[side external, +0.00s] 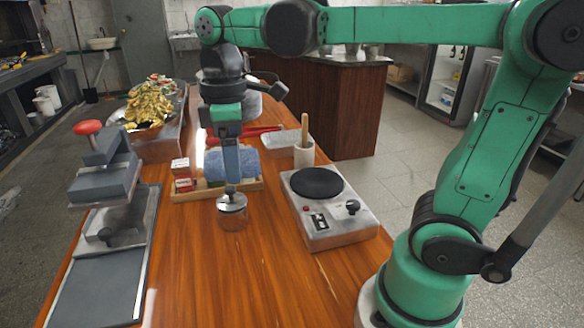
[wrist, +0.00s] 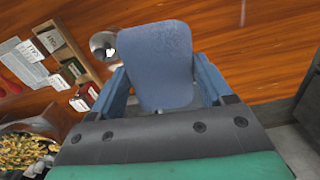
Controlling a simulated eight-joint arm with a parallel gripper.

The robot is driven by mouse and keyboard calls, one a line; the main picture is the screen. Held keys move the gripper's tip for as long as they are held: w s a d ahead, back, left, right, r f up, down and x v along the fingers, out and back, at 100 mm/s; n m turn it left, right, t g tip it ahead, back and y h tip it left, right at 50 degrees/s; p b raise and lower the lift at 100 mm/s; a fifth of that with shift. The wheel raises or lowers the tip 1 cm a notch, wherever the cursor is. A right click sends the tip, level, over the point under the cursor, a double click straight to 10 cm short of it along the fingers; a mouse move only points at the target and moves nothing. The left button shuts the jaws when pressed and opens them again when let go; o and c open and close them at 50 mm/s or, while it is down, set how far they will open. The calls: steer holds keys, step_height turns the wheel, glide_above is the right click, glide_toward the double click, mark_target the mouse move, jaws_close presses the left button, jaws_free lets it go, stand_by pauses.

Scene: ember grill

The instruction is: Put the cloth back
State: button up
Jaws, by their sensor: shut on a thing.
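The blue-grey cloth (side external: 250,163) is held between the fingers of my gripper (side external: 229,178), spreading out to either side of them in the side view. In the wrist view the cloth (wrist: 157,62) fills the space between the two blue fingers of my gripper (wrist: 162,90) and hides the wood behind it. The cloth appears above the table, near a wooden rack (side external: 248,185) with small red and white boxes. Its exact height is hard to tell. The rack (wrist: 73,43) is left of the cloth in the wrist view.
A glass jar with a metal lid (side external: 232,203) stands below my gripper. A hot plate (side external: 331,227) is to its right and a grey press (side external: 104,180) to its left. A cup with a wooden-handled tool (side external: 304,155) stands behind. The front wood table (side external: 225,285) is clear.

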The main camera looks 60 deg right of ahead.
mark_target(239, 273)
steer(key=shift+s+a+r+n, duration=0.15)
steer(key=shift+a+n, duration=0.15)
steer(key=shift+a, duration=0.35)
steer(key=shift+s+a+r+n, duration=0.15)
steer(key=shift+a+n, duration=0.15)
steer(key=shift+a, duration=0.3)
step_height(239, 273, down, 20)
steer(key=shift+a+r, duration=0.15)
steer(key=shift+w, duration=0.1)
steer(key=o, duration=1.2)
steer(key=shift+s+d+r+m+t, duration=0.3)
steer(key=shift+d+r+m+t, duration=0.25)
steer(key=shift+r+m+t, duration=1.25)
steer(key=shift+s+d+r+m+t, duration=0.25)
steer(key=shift+d+r+m+t, duration=0.65)
steer(key=shift+r, duration=1.75)
steer(key=shift+s+d+r+m+t, duration=0.3)
steer(key=shift+r+m+t, duration=0.6)
steer(key=shift+r+m, duration=1.1)
